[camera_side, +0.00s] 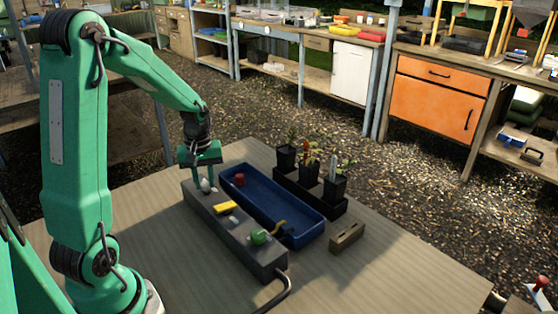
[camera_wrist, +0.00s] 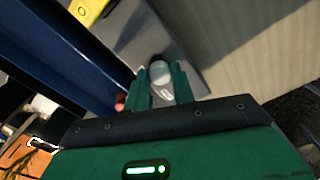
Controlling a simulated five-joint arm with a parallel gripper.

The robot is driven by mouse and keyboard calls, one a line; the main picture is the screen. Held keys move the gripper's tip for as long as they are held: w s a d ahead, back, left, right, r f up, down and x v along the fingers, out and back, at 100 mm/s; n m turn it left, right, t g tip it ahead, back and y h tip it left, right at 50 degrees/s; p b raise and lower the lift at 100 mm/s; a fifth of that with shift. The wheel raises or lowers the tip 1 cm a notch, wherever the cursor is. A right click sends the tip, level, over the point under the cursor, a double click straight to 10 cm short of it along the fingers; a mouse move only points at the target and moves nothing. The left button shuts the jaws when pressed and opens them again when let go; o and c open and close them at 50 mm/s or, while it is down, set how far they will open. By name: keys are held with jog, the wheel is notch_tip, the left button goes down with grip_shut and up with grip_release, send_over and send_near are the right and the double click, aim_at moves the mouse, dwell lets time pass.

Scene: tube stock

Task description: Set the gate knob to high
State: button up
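A long dark grey control box (camera_side: 240,240) lies on the table. At its far left end is a small white rounded knob (camera_side: 205,186); no label tells me if this is the gate knob. My gripper (camera_side: 203,172) points down over that end. In the wrist view, my gripper (camera_wrist: 164,84) has its two green fingers apart, with the pale round knob (camera_wrist: 161,72) between or just beyond their tips. Contact cannot be made out. A yellow part (camera_side: 225,208) sits mid-box, and a green rounded part (camera_side: 260,237) sits near the right end.
A blue trough (camera_side: 262,205) runs along the box's far side, with a red piece (camera_side: 240,180) at its left end. Several potted plants (camera_side: 334,188) stand in a black holder behind it. A brown slotted block (camera_side: 346,237) sits to the right. The front table is clear.

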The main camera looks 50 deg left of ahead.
grip_shut()
jog(key=shift+a, duration=2.85)
jog(key=shift+r, duration=0.1)
jog(key=o, duration=0.9)
grip_release()
jog(key=shift+d, duration=0.1)
jog(key=shift+r, duration=3.85)
